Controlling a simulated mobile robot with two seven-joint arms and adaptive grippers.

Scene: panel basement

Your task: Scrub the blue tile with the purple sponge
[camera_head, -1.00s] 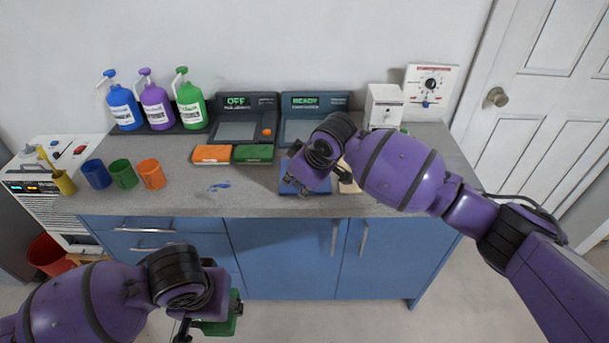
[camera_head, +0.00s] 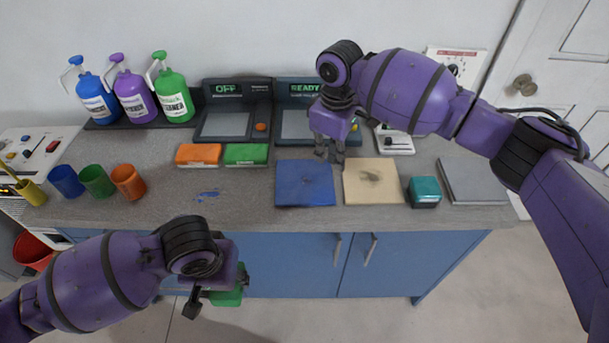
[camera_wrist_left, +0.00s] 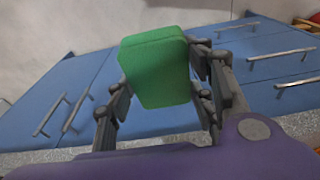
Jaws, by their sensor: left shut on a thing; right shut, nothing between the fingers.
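The blue tile (camera_head: 304,183) lies flat on the grey counter, with faint darker marks on it. No purple sponge shows in either view. My left gripper (camera_head: 216,295) is shut on a green block (camera_head: 228,297), in front of the blue cabinet and below the counter top. The left wrist view shows this green block (camera_wrist_left: 158,68) between the fingers. My right gripper (camera_head: 330,154) is shut and empty, pointing down just beyond the tile's far right corner; whether it touches anything cannot be told.
A beige tile (camera_head: 373,182) with a dark smudge and a teal block (camera_head: 423,191) lie right of the blue tile. Orange (camera_head: 198,154) and green (camera_head: 246,154) blocks, cups (camera_head: 97,182) and bottles (camera_head: 171,95) stand left. The counter front (camera_head: 240,205) is mostly clear.

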